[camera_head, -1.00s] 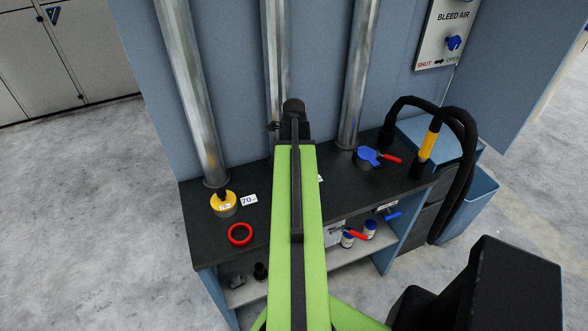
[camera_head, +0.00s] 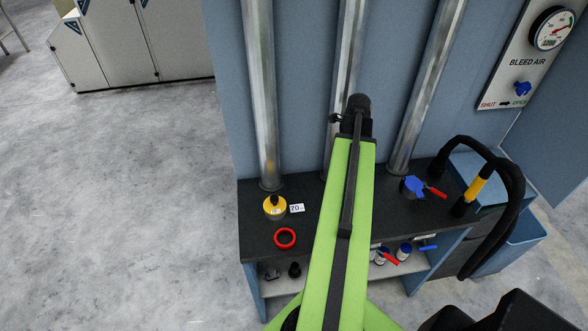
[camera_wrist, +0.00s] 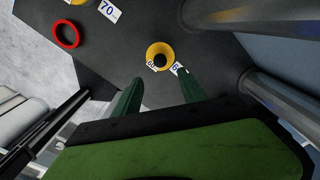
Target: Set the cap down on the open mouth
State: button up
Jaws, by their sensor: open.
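In the wrist view a yellow cap (camera_wrist: 160,50) with a black knob and a small number label sits just beyond the fingertips of my gripper (camera_wrist: 160,76). The green fingers are apart with nothing between them. In the head view my arm hides this cap and the gripper. Another yellow cap (camera_head: 275,207) with a black knob sits at the left of the dark bench, by a card marked 70 (camera_head: 297,208). A red ring (camera_head: 285,247) lies in front of it and also shows in the wrist view (camera_wrist: 67,45). I cannot tell which thing is the open mouth.
Metal pipes (camera_head: 262,100) rise at the bench's back. A blue fitting (camera_head: 414,186) with a red lever and a black hose (camera_head: 515,180) stand right. A lower shelf holds small containers. A BLEED AIR panel (camera_head: 522,65) is on the wall. Open floor (camera_head: 130,200) lies left.

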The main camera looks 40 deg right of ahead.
jog(key=w+a+n, duration=1.3)
jog(key=w+a, duration=0.3)
jog(key=a, duration=0.3)
jog(key=w+a+n, duration=0.2)
jog(key=a+n, duration=0.7)
jog(key=a, duration=0.6)
jog(key=w+a+n, duration=0.3)
jog(key=a+n, duration=0.7)
jog(key=a, duration=0.6)
jog(key=shift+w+n, duration=0.2)
jog(key=shift+n, duration=0.1)
